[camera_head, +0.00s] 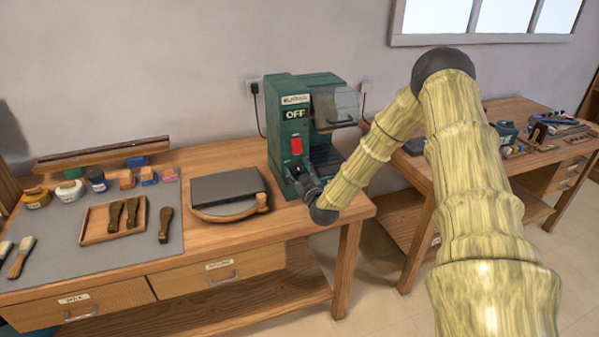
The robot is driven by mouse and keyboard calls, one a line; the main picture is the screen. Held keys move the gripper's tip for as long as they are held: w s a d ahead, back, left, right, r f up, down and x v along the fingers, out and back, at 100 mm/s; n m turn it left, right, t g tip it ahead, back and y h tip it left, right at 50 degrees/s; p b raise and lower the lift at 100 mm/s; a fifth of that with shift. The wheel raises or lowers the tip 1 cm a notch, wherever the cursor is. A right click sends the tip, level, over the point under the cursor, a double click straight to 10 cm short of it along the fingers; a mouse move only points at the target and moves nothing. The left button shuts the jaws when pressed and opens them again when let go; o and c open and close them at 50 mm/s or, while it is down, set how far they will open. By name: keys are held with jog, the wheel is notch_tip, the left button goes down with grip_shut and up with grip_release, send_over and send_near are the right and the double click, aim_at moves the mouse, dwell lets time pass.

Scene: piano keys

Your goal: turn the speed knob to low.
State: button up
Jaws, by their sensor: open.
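A green bench machine (283,107) stands at the right end of the near workbench. Its front has a display reading OFF (295,114) and a red switch (296,146). A clear guard (335,106) is on its right side. My gripper (305,181) is open, at the lower front of the machine, just below the red switch. I cannot make out the speed knob; the gripper covers the lower front panel. I cannot tell whether the fingers touch the machine.
The wooden workbench (240,235) holds a round board with a dark slab (228,186) left of the machine. A grey mat (150,255) bears a wooden tray (98,235), brushes and jars. A second bench (520,110) with tools stands at right, beyond my arm.

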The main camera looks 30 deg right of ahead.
jog(key=v, duration=1.2)
jog(key=shift+c, duration=0.2)
